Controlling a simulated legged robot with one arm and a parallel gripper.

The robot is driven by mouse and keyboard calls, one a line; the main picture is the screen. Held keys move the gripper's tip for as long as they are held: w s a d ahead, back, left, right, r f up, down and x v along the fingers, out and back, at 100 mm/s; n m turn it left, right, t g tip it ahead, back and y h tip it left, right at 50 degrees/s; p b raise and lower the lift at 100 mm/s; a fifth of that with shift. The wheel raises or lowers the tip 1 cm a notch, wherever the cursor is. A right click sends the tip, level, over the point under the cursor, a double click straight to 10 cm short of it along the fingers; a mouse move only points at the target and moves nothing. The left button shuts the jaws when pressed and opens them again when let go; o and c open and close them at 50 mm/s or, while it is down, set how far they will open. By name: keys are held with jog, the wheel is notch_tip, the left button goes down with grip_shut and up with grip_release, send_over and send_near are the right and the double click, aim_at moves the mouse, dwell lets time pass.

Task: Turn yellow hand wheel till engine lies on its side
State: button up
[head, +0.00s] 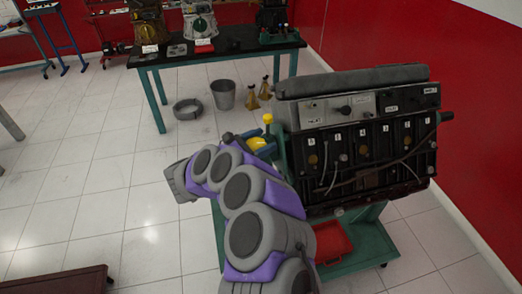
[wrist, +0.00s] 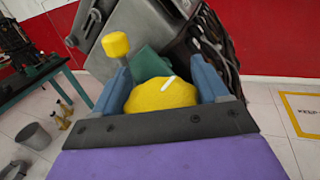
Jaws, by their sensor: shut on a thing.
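The engine (head: 365,140) is a dark block with a grey top cover, held on a green stand (head: 365,248). In the head view its numbered side faces me and its top is up, slightly tilted; it also shows in the wrist view (wrist: 150,35). The yellow hand wheel (wrist: 160,96) sits between the two blue fingers of my gripper (wrist: 161,72). My gripper is shut on its yellow hub. A yellow knob on a post stands up beside the left finger. In the head view my gripper (head: 246,147) is partly hidden by my arm.
A red tray (head: 332,241) rests on the stand's base. Behind are a green-legged table (head: 215,52) with engine parts, a grey bucket (head: 223,95) and a dark ring (head: 187,108). A red wall is close on the right.

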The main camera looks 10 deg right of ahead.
jog(key=shift+s+m+g+h+b, duration=0.2)
jog(key=shift+m+g+h+b, duration=0.4)
jog(key=shift+m+g+b, duration=1.25)
jog(key=shift+s+r+m+g+b, duration=0.1)
jog(key=shift+m+g+b, duration=0.4)
jog(key=shift+g, duration=1.05)
jog(key=shift+r+m+g, duration=0.1)
jog(key=shift+m+g, duration=0.15)
jog(key=shift+g, duration=0.35)
jog(key=shift+s+a+m+g+y, duration=0.1)
jog(key=shift+m+g+y, duration=0.25)
jog(key=shift+g, duration=0.25)
jog(key=shift+f, duration=0.25)
jog(key=o, duration=0.9)
jog(key=shift+a+f, duration=0.1)
jog(key=shift+a, duration=0.1)
jog(key=shift+o, duration=0.3)
